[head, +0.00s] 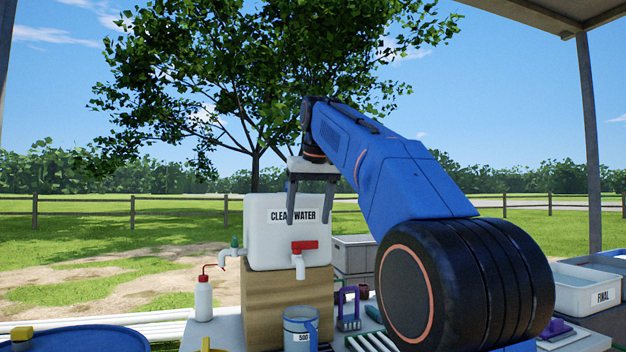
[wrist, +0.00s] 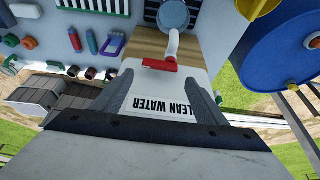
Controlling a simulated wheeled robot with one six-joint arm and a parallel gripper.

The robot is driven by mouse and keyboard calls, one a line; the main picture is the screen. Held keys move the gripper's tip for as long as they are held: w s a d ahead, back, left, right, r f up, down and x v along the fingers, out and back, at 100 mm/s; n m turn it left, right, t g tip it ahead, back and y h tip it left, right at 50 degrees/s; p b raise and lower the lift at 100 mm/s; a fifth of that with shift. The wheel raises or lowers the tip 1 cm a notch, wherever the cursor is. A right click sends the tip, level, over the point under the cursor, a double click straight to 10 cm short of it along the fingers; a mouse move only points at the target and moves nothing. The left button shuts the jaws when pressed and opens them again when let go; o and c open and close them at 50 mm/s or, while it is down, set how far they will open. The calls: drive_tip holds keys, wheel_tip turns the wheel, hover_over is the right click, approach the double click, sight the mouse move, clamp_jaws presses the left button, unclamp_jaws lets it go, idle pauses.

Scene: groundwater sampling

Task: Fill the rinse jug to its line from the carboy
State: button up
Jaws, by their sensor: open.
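The white carboy (head: 272,240), marked CLEAN WATER, stands on a brown block. Its red tap handle (head: 304,246) lies sideways above a white spout (head: 299,268). My gripper (head: 310,207) is open and empty, fingers pointing down near the carboy's upper front, above the tap. In the wrist view, the carboy (wrist: 185,80), red handle (wrist: 155,64) and jug (wrist: 174,14) appear inverted between and beyond the fingers.
A wash bottle (head: 203,298) with a red nozzle stands left of the block (head: 290,295). A purple-handled item (head: 349,310) and a grey crate (head: 353,256) are to the right. A blue drum (head: 75,340) is at lower left, and a FINAL tub (head: 585,290) at far right.

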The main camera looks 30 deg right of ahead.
drive_tip(key=v, duration=1)
drive_tip(key=shift+s+r, duration=0.15)
drive_tip(key=shift+r, duration=0.05)
drive_tip(key=s+a+f+n, duration=0.1)
drive_tip(key=s+a+f, duration=0.4)
drive_tip(key=f, duration=1.3)
drive_tip(key=s+a+f+n, duration=0.1)
drive_tip(key=s+a+f, duration=0.4)
drive_tip(key=s+f, duration=0.7)
drive_tip(key=s+a+f+n+y, duration=0.1)
drive_tip(key=s+a+f, duration=0.4)
drive_tip(key=f, duration=1.9)
drive_tip(key=s, duration=0.3)
drive_tip(key=shift+s+t, duration=0.2)
drive_tip(key=shift+t, duration=0.1)
